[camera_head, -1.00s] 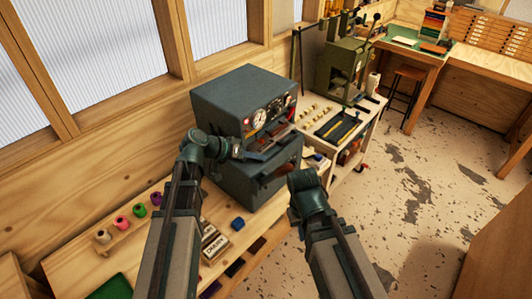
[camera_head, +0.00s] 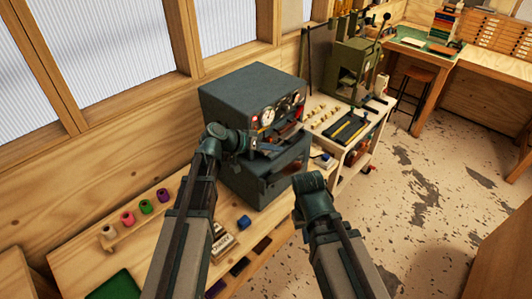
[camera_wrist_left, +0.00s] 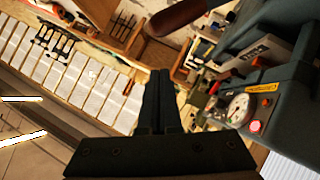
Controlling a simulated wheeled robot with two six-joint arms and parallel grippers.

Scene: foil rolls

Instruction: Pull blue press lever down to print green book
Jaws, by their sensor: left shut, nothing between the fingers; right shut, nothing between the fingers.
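The blue-grey press (camera_head: 235,98) stands on the wooden bench, with gauges and a red button on its front. My left gripper (camera_head: 285,152) is at the press front, shut and empty, its tips hard to make out in the head view. In the left wrist view its shut fingers (camera_wrist_left: 162,74) point toward a dark red-brown handle (camera_wrist_left: 176,17), apart from it in the picture. I cannot tell whether this is the press lever. My right gripper (camera_head: 309,178) is shut, lower and right of the press front, mostly hidden by its wrist. No green book can be made out for certain.
A flat green item (camera_head: 117,286) lies at the bench's near left. Several coloured spools (camera_head: 146,207) stand along the bench's back. A box with lettering (camera_head: 222,245) lies between my arms. A green machine (camera_head: 352,70) stands beyond the press. Open floor lies right.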

